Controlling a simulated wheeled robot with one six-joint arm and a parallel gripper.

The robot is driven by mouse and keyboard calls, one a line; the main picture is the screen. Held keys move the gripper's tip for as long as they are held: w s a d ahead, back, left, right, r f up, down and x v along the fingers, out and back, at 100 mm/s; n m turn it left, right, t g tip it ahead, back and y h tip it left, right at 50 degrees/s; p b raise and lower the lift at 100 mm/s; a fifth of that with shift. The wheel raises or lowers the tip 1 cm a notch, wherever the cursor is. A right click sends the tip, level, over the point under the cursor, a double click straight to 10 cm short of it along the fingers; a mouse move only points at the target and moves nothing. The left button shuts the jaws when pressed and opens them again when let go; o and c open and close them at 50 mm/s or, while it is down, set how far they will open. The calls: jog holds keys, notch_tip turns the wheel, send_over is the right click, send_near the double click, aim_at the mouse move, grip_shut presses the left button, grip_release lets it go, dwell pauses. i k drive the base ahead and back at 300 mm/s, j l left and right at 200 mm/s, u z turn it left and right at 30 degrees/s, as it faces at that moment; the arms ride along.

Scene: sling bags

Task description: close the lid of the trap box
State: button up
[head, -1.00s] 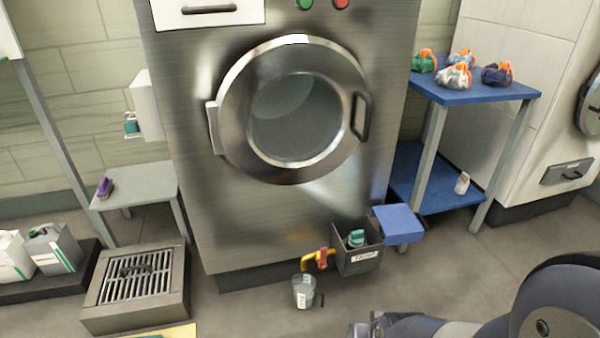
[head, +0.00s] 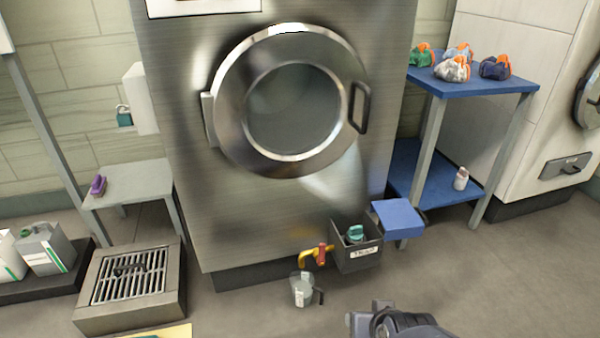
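The trap box (head: 358,262) is a dark grey open-topped box with a white label, low at the front right of the big steel washer. Its blue lid (head: 398,219) stands open, swung out to the box's right side. A teal object (head: 355,234) shows inside the box. My gripper (head: 366,318) is at the bottom edge of the head view, in front of and below the box, apart from box and lid. It is partly cut off, and whether its fingers are open or shut is unclear.
A yellow pipe with a red valve handle (head: 321,254) sits just left of the box. A clear jug (head: 303,290) stands on the floor before it. A blue shelf table (head: 470,85) with several bags stands behind right. The floor at right is clear.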

aim_at(400, 219)
jog(key=i+l, duration=0.4)
jog(key=l, duration=0.2)
jog(key=i+l+z, duration=0.1)
jog(key=i+l, duration=0.3)
jog(key=l, duration=0.15)
